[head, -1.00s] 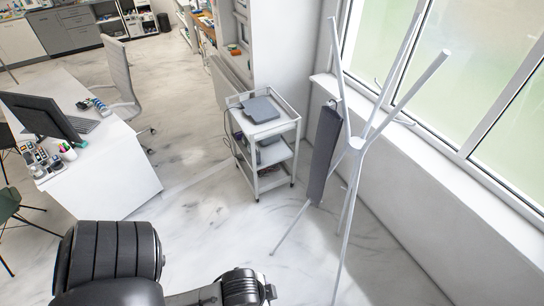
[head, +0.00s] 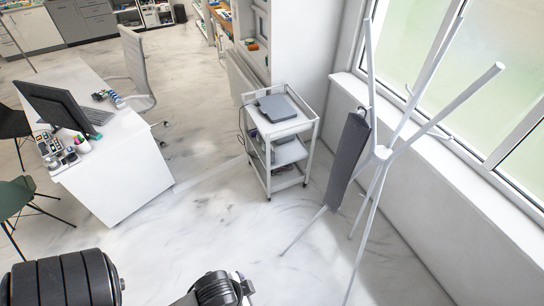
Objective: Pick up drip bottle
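I cannot make out a drip bottle in the head view. A slim white stand with branching arms (head: 383,154) stands at the right by the window, and a dark grey umbrella-like roll (head: 347,160) hangs on it. Parts of my own arms show at the bottom edge, at the left and at the middle. Neither gripper's fingers are in the picture.
A white trolley (head: 268,160) with a grey device (head: 277,107) on top stands left of the stand. A white desk (head: 117,165) with a monitor (head: 55,107) is at the left, near an office chair (head: 136,65). Pale floor (head: 225,225) lies open between.

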